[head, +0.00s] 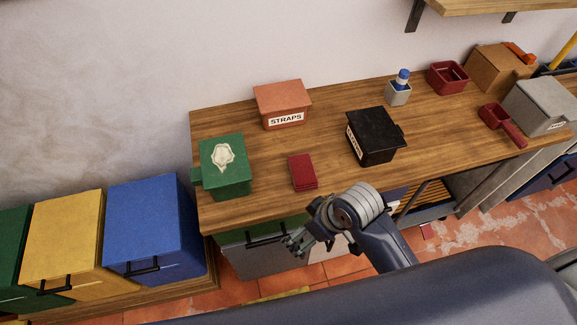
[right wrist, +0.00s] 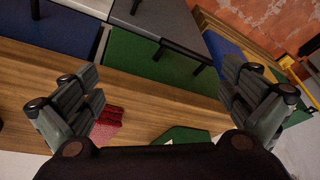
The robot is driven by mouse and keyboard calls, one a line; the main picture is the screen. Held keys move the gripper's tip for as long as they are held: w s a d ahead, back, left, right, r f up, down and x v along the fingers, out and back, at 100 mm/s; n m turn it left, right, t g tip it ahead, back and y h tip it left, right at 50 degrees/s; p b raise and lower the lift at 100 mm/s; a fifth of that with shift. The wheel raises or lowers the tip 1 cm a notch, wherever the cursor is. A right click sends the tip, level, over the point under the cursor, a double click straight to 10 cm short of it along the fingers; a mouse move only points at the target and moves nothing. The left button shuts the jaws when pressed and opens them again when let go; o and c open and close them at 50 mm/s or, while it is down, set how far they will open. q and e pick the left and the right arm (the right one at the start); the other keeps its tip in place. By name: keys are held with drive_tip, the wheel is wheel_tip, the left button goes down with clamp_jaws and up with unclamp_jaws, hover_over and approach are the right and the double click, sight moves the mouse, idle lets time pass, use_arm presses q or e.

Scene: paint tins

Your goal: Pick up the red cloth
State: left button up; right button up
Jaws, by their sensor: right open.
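The red cloth (head: 302,172) lies folded on the wooden workbench (head: 240,208), near its front edge, between the green box and the black box. In the right wrist view the red cloth (right wrist: 108,124) shows beside the left finger, which partly hides it. My right gripper (head: 298,240) is in front of the bench edge, nearer to me than the cloth and apart from it. In the right wrist view its fingers (right wrist: 165,85) are spread wide with nothing between them held. My left gripper is not in view.
A green box (head: 226,180) with a whitish patch stands left of the cloth, a black box (head: 374,138) right of it. An orange STRAPS box (head: 283,103) is behind. A grey holder (head: 397,93) with a blue-capped bottle and red containers (head: 447,77) stand farther right.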

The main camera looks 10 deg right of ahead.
drive_tip(key=w+a+r+n, duration=0.1)
drive_tip(key=w+n, duration=0.1)
drive_tip(key=w+a+r+n+g, duration=0.1)
drive_tip(key=w+a+n, duration=0.1)
drive_tip(key=w, duration=0.1)
drive_tip(key=w+a+r+n, duration=0.1)
drive_tip(key=w+n, duration=0.2)
drive_tip(key=shift+w+a+r+g, duration=0.15)
drive_tip(key=shift+w+r+g, duration=0.05)
drive_tip(key=shift+r+g, duration=0.2)
drive_tip(key=w, duration=0.1)
drive_tip(key=w+d+r+n, duration=0.1)
drive_tip(key=w+d+r+n+h, duration=0.1)
drive_tip(key=shift+w+g, duration=0.3)
drive_tip(key=shift+w, duration=0.1)
wheel_tip(320, 180, up, 4)
drive_tip(key=n+h, duration=0.2)
hover_over(303, 168)
drive_tip(key=shift+g, duration=0.4)
wheel_tip(303, 168, down, 5)
drive_tip(key=shift+d+p, duration=0.1)
drive_tip(key=shift+p, duration=0.35)
drive_tip(key=shift+f+p, duration=0.8)
drive_tip(key=shift+f, duration=1.9)
drive_tip(key=c, duration=0.8)
